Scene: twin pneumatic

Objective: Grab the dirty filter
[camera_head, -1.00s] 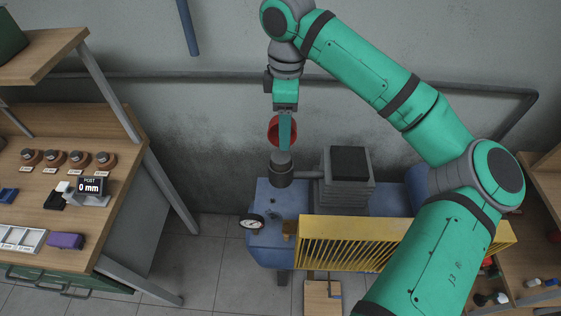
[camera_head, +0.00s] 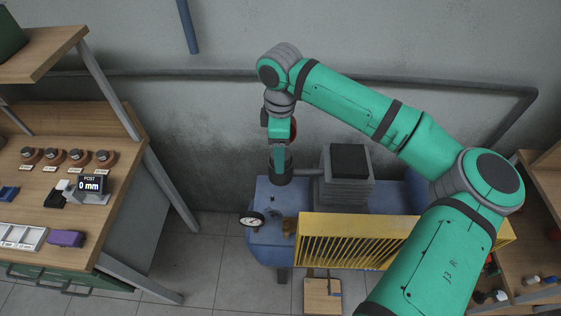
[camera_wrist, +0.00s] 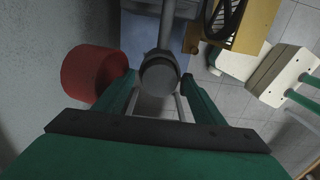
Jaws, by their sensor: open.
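The dirty filter appears to be the grey round-topped piece (camera_wrist: 159,74) in the wrist view, lying between my fingertips. It sits in line with a dark cylindrical housing (camera_head: 281,176) on the blue tank (camera_head: 268,196) of the compressor. In the head view my fingers hide it. My gripper (camera_head: 281,158) points down with its tips at the housing's mouth. In the wrist view my gripper (camera_wrist: 160,78) is open, one finger on each side of the grey piece. I cannot tell whether either finger touches it.
A red round part (camera_wrist: 95,72) is close beside my left finger in the wrist view. A grey finned block (camera_head: 346,187) and a yellow guard (camera_head: 350,242) stand right of the housing. A gauge (camera_head: 252,221) is at the front left. A workbench (camera_head: 130,205) is farther left.

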